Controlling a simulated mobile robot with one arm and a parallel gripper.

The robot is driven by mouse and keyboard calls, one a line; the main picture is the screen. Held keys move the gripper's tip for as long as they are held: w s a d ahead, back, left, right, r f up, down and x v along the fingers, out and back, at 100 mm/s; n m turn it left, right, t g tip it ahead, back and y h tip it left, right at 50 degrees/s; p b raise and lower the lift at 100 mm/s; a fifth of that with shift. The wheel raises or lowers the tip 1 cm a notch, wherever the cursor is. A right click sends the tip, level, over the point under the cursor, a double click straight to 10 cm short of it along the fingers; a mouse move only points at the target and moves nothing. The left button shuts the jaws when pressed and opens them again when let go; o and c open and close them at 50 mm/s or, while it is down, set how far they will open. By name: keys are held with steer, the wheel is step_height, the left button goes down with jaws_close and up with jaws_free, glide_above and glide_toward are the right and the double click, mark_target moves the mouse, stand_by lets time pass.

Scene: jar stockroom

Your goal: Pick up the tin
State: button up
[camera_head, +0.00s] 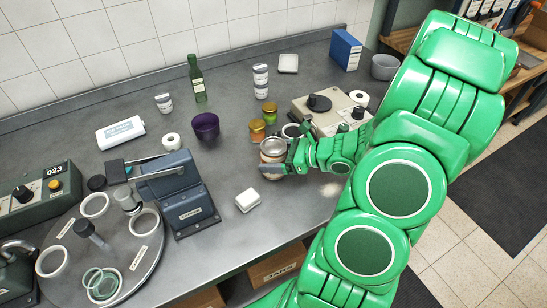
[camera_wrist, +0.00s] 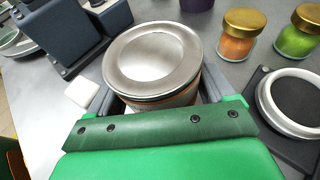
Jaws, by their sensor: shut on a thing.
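The tin (camera_head: 273,150) has a shiny metal lid and a pale and brown side. It stands near the middle of the grey counter in the head view. In the wrist view its round lid (camera_wrist: 153,55) faces the camera. My gripper (camera_head: 273,168) reaches it from the right and is shut on it. In the wrist view the dark fingers of my gripper (camera_wrist: 158,103) lie on both sides of the tin below the lid. The tin's lower part is hidden by my gripper, and I cannot tell whether its base touches the counter.
Jars with orange (camera_head: 257,130) and green (camera_head: 269,112) contents stand just behind the tin. A dark capping device (camera_head: 185,195) is to the left, a beige device (camera_head: 318,114) to the right. A small white box (camera_head: 248,200) lies in front. A purple bowl (camera_head: 205,126) stands behind left.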

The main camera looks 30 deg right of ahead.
steer(key=shift+r, duration=4.75)
